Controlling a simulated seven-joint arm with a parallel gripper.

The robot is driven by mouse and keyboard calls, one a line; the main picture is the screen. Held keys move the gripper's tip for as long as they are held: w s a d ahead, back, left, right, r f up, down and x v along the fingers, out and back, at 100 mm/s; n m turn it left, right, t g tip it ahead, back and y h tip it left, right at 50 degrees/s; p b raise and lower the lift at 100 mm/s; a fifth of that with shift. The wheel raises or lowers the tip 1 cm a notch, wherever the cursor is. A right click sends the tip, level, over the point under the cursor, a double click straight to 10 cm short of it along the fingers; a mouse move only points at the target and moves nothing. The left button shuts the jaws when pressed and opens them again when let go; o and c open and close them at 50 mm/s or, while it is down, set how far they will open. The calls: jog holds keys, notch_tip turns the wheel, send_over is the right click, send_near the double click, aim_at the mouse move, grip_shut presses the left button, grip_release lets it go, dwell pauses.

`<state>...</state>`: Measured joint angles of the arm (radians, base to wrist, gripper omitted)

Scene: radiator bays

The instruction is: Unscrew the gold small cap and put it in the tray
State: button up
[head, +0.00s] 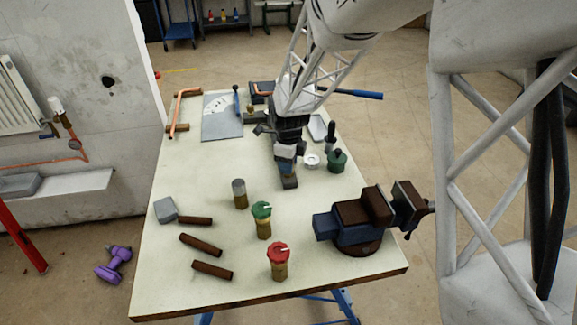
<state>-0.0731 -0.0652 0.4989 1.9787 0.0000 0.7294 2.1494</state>
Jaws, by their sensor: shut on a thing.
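My gripper (288,172) points down over the middle of the table, behind the grey-topped cylinder. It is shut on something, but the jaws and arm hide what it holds. I cannot make out a gold small cap. A brass fitting with a green top (262,212) and one with a red top (278,252) stand upright nearer the front. A cylinder with a grey top (239,192) stands upright to the left of the green one. A small pale grey tray (317,128) appears partly hidden behind my gripper, to its right.
A vise (355,222) stands at the right edge. A dark green pot (336,160) and white ring (312,160) stand right of my gripper. A grey sheet (221,118) lies at the back. The left middle is clear.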

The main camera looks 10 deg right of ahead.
jog(key=shift+n, duration=2.1)
jog(key=n, duration=0.3)
jog(key=shift+n, duration=0.4)
jog(key=n, duration=0.3)
jog(key=shift+n, duration=0.4)
jog(key=n, duration=0.3)
jog(key=shift+n, duration=0.3)
jog(key=n, duration=0.3)
jog(key=shift+n, duration=0.3)
jog(key=n, duration=0.4)
jog(key=shift+r+n, duration=0.1)
jog(key=shift+n, duration=0.2)
jog(key=n, duration=0.3)
jog(key=shift+n, duration=2.2)
